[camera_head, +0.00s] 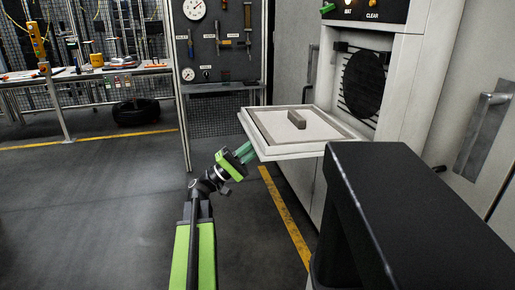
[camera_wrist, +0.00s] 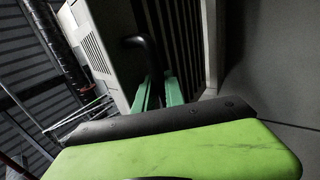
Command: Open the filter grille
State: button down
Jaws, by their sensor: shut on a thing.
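The filter grille (camera_head: 338,135) is a pale framed panel. In the head view it stands out nearly flat from the white cabinet, its inner face up, with the cabinet opening uncovered behind it. My gripper (camera_head: 243,153) is at the panel's near left edge. The wrist view shows its two green fingers (camera_wrist: 157,95) shut on a dark curved handle (camera_wrist: 147,48). A pale slotted face (camera_wrist: 95,45), apparently the grille's outer side, shows beside the handle. The handle is hidden in the head view.
A grey block (camera_head: 297,119) rests on the panel. A dark round part (camera_head: 363,83) sits before slats in the opening. A large black box-shaped body fills the lower right. A tool board (camera_head: 222,40) stands behind; the floor (camera_head: 110,205) at left is clear.

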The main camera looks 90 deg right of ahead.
jog(key=c, duration=1.7)
grip_release()
jog(key=shift+s, duration=0.15)
jog(key=shift+c, duration=0.2)
jog(key=shift+w, duration=0.2)
jog(key=b+v, duration=1)
jog(key=v, duration=0.7)
jog(key=shift+w, duration=0.2)
jog(key=shift+a, duration=0.1)
